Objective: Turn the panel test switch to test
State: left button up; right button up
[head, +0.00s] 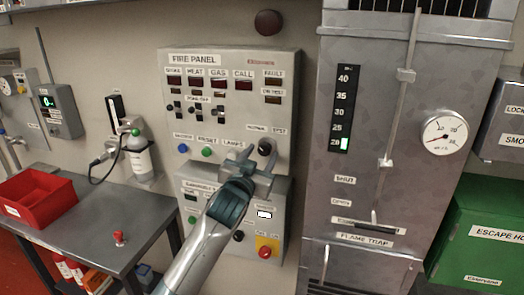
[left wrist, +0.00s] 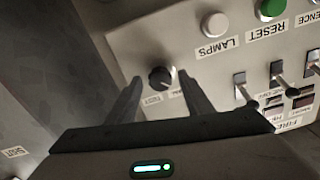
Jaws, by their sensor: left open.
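The grey fire panel (head: 226,58) stands upright on the wall in the head view. Its test switch is a round black knob (head: 265,148) at the lower right of the upper box, under the labels NORMAL and TEST. My left gripper (head: 254,164) is open and empty, just below and in front of the knob. In the left wrist view the panel appears upside down. There the knob (left wrist: 160,77) lies between the two open fingers (left wrist: 160,84), with no clear contact. Which label the knob points to is too small to tell. My right gripper is not in view.
A blue, a green (head: 206,152) and a white button sit left of the knob, with toggle switches (head: 195,106) above. A lower box with a red button (head: 265,252) is below. A tall grey cabinet (head: 400,100) stands right. A bench with a red tray (head: 40,193) is left.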

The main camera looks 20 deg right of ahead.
pick_arm(q)
jog(key=shift+w+d, duration=0.3)
jog(key=shift+w, duration=0.2)
jog(key=c, duration=1)
